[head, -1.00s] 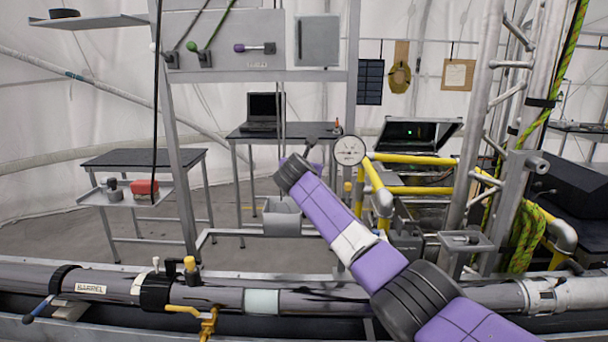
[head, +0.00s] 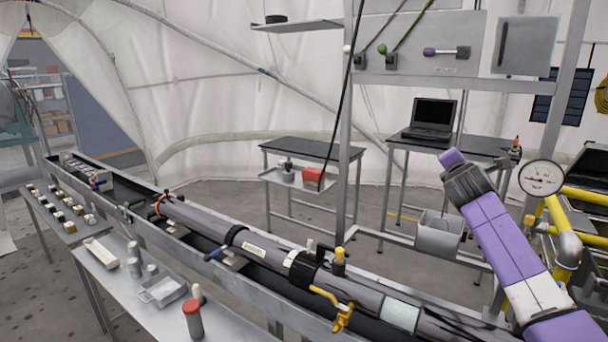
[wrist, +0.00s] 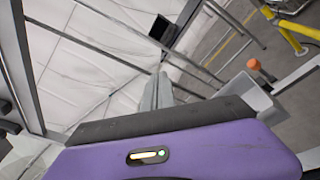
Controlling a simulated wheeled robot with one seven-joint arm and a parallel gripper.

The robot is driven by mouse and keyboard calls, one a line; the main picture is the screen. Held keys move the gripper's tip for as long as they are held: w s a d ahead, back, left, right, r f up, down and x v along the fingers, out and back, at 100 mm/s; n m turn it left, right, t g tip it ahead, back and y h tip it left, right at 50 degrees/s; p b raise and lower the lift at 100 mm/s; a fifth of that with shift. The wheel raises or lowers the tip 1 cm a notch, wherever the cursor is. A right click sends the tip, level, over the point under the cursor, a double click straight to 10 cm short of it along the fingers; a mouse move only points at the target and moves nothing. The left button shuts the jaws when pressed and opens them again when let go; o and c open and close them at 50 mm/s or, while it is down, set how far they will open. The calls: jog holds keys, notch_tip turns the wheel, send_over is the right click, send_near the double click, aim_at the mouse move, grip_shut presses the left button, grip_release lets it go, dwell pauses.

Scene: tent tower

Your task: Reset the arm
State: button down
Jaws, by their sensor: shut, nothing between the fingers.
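My gripper (wrist: 158,82) shows in the wrist view as narrow grey fingers beyond my purple wrist housing. The fingers are together, with nothing seen between them. In the head view my purple and grey arm (head: 505,240) rises from the lower right, up and to the left. Its upper end is in front of the grey bin and the laptop table. The fingers cannot be made out in the head view.
A long dark pipe (head: 285,265) in a metal trough crosses the front. A dial gauge (head: 541,178) and yellow pipes (head: 566,225) stand right of my arm. A grey bin (head: 438,236) hangs behind it. A side table (head: 308,150) and laptop (head: 432,116) stand behind.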

jog(key=s+a+f+m+t+y, duration=0.25)
jog(key=a+f+m, duration=0.2)
jog(key=a, duration=0.35)
jog(key=s+a+f+m+t+y, duration=0.1)
jog(key=s+a+f+m+y, duration=0.1)
jog(key=s+a+f+m, duration=0.4)
jog(key=s+a+f+m+t+y, duration=0.1)
jog(key=s+a+f+m+y, duration=0.3)
jog(key=s+f, duration=0.7)
jog(key=s+f+m+g+b, duration=0.1)
jog(key=s+f+m, duration=0.1)
jog(key=s, duration=1.5)
jog(key=s+a+f+m+g+h+b, duration=0.1)
jog(key=s+f+m+g, duration=0.1)
jog(key=s, duration=1.6)
jog(key=s+a+f+m+g, duration=0.1)
jog(key=s+f, duration=0.4)
jog(key=s, duration=1.2)
jog(key=shift+s+f+m+g+h+b, duration=0.35)
jog(key=shift+m+g, duration=0.4)
jog(key=shift+m, duration=0.5)
jog(key=shift+w, duration=0.1)
